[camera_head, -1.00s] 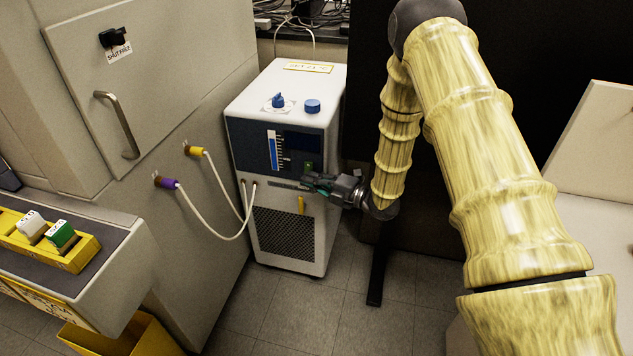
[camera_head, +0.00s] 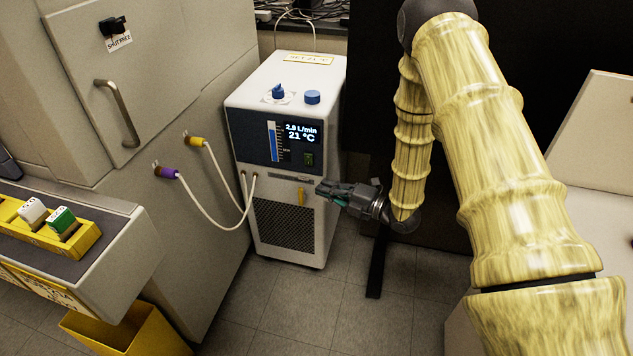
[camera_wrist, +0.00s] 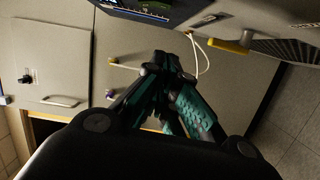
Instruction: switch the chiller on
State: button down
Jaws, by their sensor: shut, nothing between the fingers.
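The chiller (camera_head: 318,229) is a white box on the floor with a dark front panel. Its display (camera_head: 300,132) is lit and reads 2.8 L/min and 21 °C. A small green switch (camera_head: 309,159) sits below the display at the right of the panel. My gripper (camera_head: 322,188) is shut and empty, just in front of the chiller, below and to the right of the switch. It also shows in the wrist view (camera_wrist: 165,62), with the chiller's panel edge (camera_wrist: 150,10) at the top. I cannot tell whether the fingertips touch the chiller.
Two white hoses run from the chiller to purple (camera_head: 167,172) and yellow (camera_head: 195,141) fittings on the grey cabinet (camera_head: 200,70) at left. A yellow handle (camera_head: 301,197) is on the chiller's front below the switch. A yellow bin (camera_head: 125,335) stands at lower left.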

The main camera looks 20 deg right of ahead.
jog(key=shift+v, duration=1.95)
